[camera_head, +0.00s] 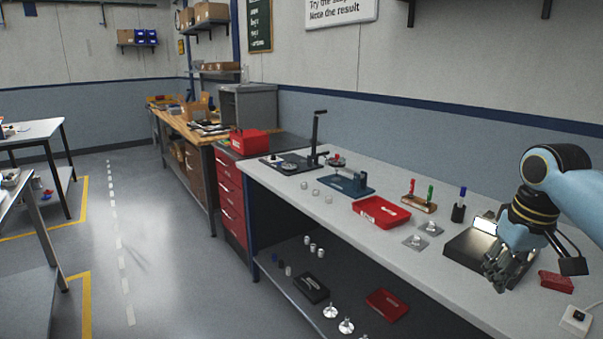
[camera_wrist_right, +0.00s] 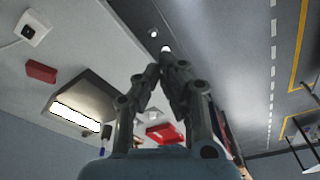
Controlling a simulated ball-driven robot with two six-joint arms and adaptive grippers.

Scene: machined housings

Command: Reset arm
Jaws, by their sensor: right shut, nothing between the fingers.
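My right gripper (camera_head: 497,283) comes in from the right in the head view. It hangs over the front part of the grey workbench (camera_head: 340,228), in front of a dark box with a bright panel (camera_head: 484,226). In the right wrist view its two fingers (camera_wrist_right: 160,72) meet at the tips, with nothing between them. My left arm and gripper show in neither view.
A red tray (camera_head: 381,212), a pen holder (camera_head: 458,211), a small rack with red and green items (camera_head: 419,203) and a blue fixture (camera_head: 350,184) stand on the bench. A red block (camera_head: 556,282) and a white socket box (camera_head: 576,319) lie at right.

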